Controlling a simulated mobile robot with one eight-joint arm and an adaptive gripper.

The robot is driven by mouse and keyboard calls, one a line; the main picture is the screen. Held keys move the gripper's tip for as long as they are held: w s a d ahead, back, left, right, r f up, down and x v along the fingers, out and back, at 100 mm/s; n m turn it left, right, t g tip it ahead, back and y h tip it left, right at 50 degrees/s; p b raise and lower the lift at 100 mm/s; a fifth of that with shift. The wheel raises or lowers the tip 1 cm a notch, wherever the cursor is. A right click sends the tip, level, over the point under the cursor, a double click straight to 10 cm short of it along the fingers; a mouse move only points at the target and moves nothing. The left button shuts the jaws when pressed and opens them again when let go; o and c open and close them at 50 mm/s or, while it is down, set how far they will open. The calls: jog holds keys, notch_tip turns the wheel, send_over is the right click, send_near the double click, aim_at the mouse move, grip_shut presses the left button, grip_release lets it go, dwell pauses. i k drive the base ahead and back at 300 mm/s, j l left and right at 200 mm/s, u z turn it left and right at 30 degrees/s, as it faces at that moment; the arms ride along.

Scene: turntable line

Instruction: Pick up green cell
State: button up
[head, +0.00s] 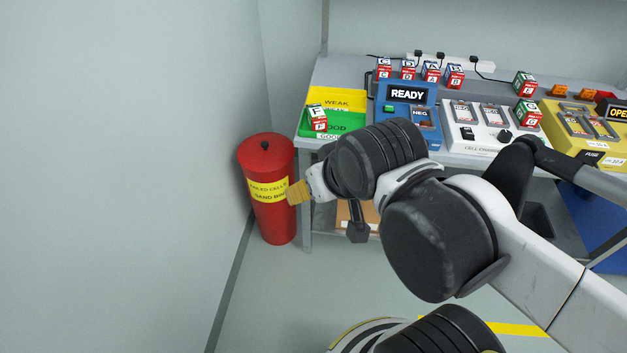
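Two green-topped cells with red lower parts are at the right of the bench: one green cell (525,83) stands at the back, and another green cell (527,112) is by the white charger. A third cell (316,117), marked F, also looks green and red and sits on the yellow and green tray (346,122) at the bench's left. Several blue-topped cells, including one marked D (408,69), stand in a row at the back. My gripper (301,191) is in front of the red bin, low and left of the bench, well apart from the cells. Its fingers are not clear.
The red bin (275,222) stands on the floor left of the bench. On the bench are a blue READY tester (392,121), the white charger (455,139) and a yellow fuse box (570,141). My arm hides part of the bench front. The floor at front left is clear.

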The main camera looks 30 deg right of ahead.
aim_at(526, 112)
jog(key=z, duration=2.05)
jog(key=i+l+z, duration=0.1)
jog(key=i, duration=0.65)
jog(key=i+l+z, duration=0.1)
jog(key=i, duration=0.7)
